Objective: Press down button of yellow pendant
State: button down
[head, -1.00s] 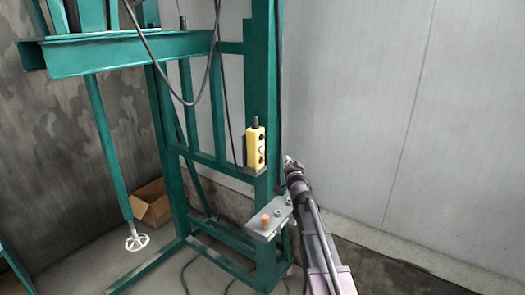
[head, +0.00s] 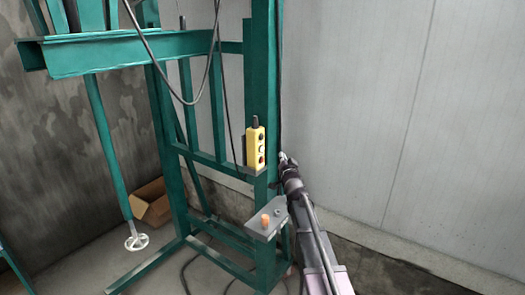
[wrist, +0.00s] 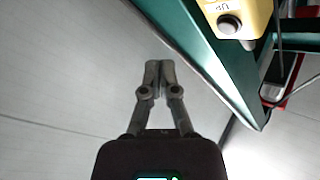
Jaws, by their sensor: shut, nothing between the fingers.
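The yellow pendant (head: 255,146) stands upright on a small ledge of the green frame in the head view, with several buttons down its face. In the wrist view only one end of the pendant (wrist: 236,8) shows at the upper right, with a dark round button (wrist: 229,25) beside a printed label that looks like "UP". My gripper (wrist: 159,64) is shut and empty, its fingertips together, to the left of the pendant and apart from it. In the head view my gripper (head: 284,158) is just right of the pendant, beside the green post.
The green steel frame (head: 263,85) holds the pendant. A grey plate (head: 262,222) with an orange knob (head: 265,220) juts out below it. A cardboard box (head: 151,203) lies on the floor behind. The grey wall (head: 370,100) closes off the right side.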

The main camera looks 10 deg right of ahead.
aim_at(264, 148)
jog(key=w+a, duration=0.4)
jog(key=shift+w+a, duration=0.3)
jog(key=shift+w, duration=0.1)
jog(key=shift+a, duration=0.1)
dwell(1.5)
jog(key=shift+w+a, duration=0.25)
jog(key=shift+w+a, duration=0.45)
dwell(1.7)
jog(key=shift+s+d, duration=0.7)
jog(key=shift+d, duration=0.1)
dwell(0.4)
jog(key=shift+s+d, duration=1.75)
jog(key=shift+s, duration=0.05)
